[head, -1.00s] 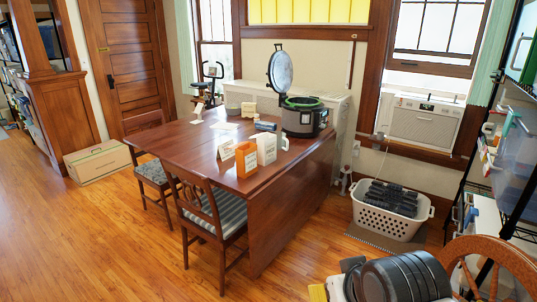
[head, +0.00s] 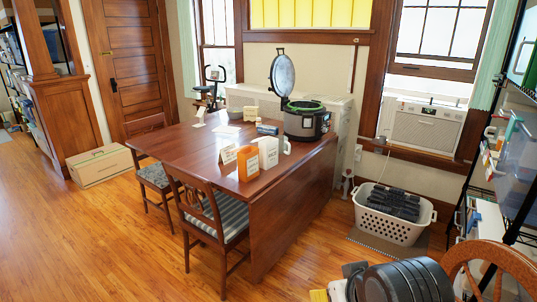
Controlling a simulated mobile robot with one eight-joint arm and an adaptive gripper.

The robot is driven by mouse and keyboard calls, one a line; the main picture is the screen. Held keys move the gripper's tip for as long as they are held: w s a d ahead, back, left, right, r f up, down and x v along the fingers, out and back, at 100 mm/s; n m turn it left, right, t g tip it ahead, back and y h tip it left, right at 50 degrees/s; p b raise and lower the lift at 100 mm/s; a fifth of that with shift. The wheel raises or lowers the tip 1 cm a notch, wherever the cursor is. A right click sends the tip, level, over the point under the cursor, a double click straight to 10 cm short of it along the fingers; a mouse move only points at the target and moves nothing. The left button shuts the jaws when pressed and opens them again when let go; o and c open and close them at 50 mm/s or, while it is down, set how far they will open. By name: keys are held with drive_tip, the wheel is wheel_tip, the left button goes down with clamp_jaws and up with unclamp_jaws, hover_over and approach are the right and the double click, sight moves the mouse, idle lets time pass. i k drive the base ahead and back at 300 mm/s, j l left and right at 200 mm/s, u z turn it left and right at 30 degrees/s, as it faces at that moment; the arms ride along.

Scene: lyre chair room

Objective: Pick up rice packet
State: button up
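A wooden table (head: 200,155) stands in the middle of the head view. Near its front right edge are an orange packet (head: 247,164) with a pale label and a white container (head: 268,153) beside it. Either could be the rice packet; the labels are too small to read. Both stand upright on the table. My gripper is not in view. A dark rounded part at the bottom right edge may be mine.
A cooker with a raised lid (head: 305,120) stands at the table's back right. Two chairs (head: 215,210) line its left side. A white basket (head: 393,214) sits on the floor to the right, near a wooden wheel (head: 490,262). The floor at front left is clear.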

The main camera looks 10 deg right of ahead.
sight(268, 148)
drive_tip(key=i+j+u, duration=0.15)
drive_tip(key=i+j, duration=0.35)
drive_tip(key=i, duration=0.15)
drive_tip(key=i+j+u, duration=0.1)
drive_tip(key=i+j, duration=0.25)
drive_tip(key=i, duration=0.15)
drive_tip(key=i+l+z, duration=0.2)
drive_tip(key=z, duration=0.2)
drive_tip(key=i+l+z, duration=0.1)
drive_tip(key=i+z, duration=0.2)
drive_tip(key=z, duration=0.15)
drive_tip(key=i+z, duration=0.55)
drive_tip(key=z, duration=0.3)
drive_tip(key=i+j+z, duration=0.15)
drive_tip(key=i+z, duration=0.25)
drive_tip(key=i+l, duration=0.2)
drive_tip(key=i, duration=0.3)
drive_tip(key=i+l, duration=0.2)
drive_tip(key=i, duration=0.3)
drive_tip(key=i+u, duration=0.15)
drive_tip(key=u, duration=0.3)
drive_tip(key=i+l+u, duration=0.1)
drive_tip(key=u, duration=0.3)
drive_tip(key=i+l+u, duration=0.15)
drive_tip(key=u, duration=0.3)
drive_tip(key=i+l+u, duration=0.2)
drive_tip(key=u, duration=0.2)
drive_tip(key=i+l+u, duration=0.1)
drive_tip(key=u, duration=0.35)
drive_tip(key=l, duration=0.1)
